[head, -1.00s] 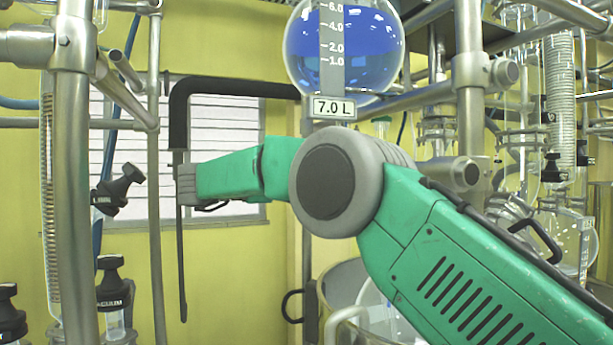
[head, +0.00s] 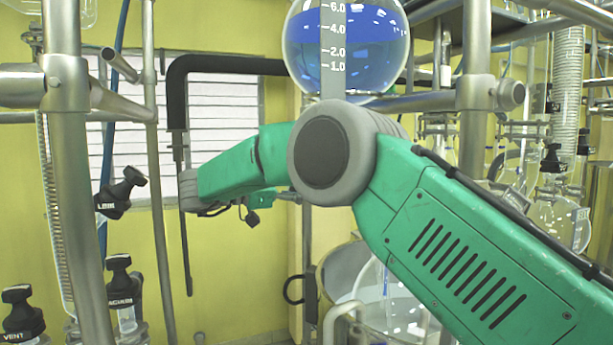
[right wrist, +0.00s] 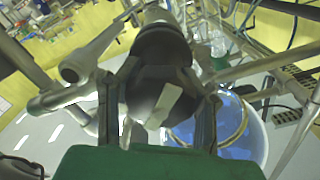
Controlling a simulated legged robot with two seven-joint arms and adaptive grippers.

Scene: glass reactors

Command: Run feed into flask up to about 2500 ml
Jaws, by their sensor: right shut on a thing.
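In the head view a round glass flask (head: 303,48) with blue liquid hangs at the top, with a scale strip marked 1.0 to 6.0. The exact liquid level is hard to read. My green right arm reaches in from the right below it; its fingers are not clearly seen there. In the right wrist view my right gripper (right wrist: 163,90) is shut on a black valve knob (right wrist: 150,85) with a pale label. A round vessel with blue contents (right wrist: 248,130) shows beyond it, partly covered by the finger. My left gripper is not in view.
Black-knobbed valves stand at left: one tilted (head: 122,195), one marked vacuum (head: 119,283), one marked vent (head: 22,312). Metal posts (head: 78,200) and a black bent pipe (head: 225,65) flank the arm. A large glass vessel (head: 372,305) is partly hidden by my arm.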

